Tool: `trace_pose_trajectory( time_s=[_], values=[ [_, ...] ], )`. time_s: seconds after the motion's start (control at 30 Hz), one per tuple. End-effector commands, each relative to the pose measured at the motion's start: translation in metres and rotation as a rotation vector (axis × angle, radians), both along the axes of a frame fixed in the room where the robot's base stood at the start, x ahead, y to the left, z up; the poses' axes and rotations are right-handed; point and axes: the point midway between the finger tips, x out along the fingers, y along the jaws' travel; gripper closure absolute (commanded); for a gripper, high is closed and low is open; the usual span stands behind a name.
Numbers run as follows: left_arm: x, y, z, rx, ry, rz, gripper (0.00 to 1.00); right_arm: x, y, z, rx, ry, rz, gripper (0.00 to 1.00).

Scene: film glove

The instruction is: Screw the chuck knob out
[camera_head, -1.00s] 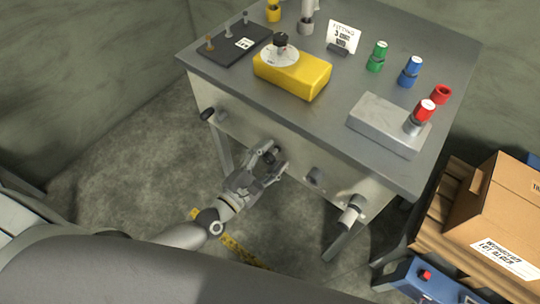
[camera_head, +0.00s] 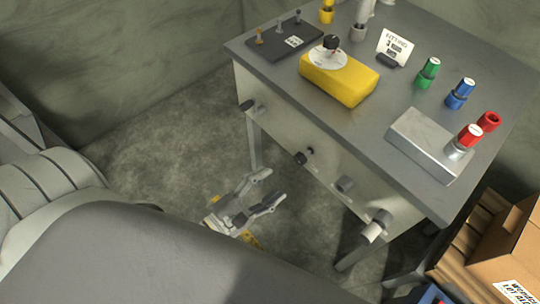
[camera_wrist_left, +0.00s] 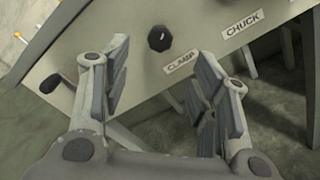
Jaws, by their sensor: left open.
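The front panel of the grey bench carries a row of knobs. In the left wrist view the CHUCK label (camera_wrist_left: 243,23) is at the upper right; no knob shows beside it there. A grey knob (camera_head: 345,184) in the head view seems to be the chuck knob. The black knob (camera_wrist_left: 160,38) above the CLAMP label (camera_wrist_left: 181,62) also shows in the head view (camera_head: 301,158). My left gripper (camera_head: 272,187) is open and empty, in front of and apart from the panel. My right gripper is not in view.
A black handle (camera_head: 247,105) sticks out at the panel's left and a light cylindrical knob (camera_head: 376,227) at its right. On the bench top (camera_head: 385,150) stand a yellow box (camera_head: 338,80), a metal block (camera_head: 425,140) and coloured knobs. A cardboard box (camera_head: 505,250) is at the lower right.

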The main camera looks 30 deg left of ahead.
Motion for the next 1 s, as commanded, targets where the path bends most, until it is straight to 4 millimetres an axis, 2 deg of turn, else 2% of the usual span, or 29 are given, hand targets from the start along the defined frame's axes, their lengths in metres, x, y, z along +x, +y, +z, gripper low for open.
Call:
trace_pose_trajectory(
  time_s=[0.17,0.27,0.37,0.6,0.8,1.0],
  values=[
    [0.001,0.000,0.001,0.021,-0.011,0.000,0.46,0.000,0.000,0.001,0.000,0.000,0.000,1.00],
    [0.003,-0.001,0.006,0.123,-0.062,0.004,0.46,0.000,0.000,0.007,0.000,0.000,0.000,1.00],
    [0.006,-0.001,0.013,0.332,-0.160,0.012,0.46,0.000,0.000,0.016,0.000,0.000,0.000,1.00],
    [0.013,-0.002,0.022,1.032,-0.438,0.042,0.46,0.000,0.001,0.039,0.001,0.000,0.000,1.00],
    [0.012,-0.002,0.016,1.611,-0.619,0.043,0.46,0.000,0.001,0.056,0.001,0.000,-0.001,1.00],
    [0.010,-0.001,0.007,1.996,-0.729,0.018,0.46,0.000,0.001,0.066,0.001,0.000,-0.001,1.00]
  ],
)
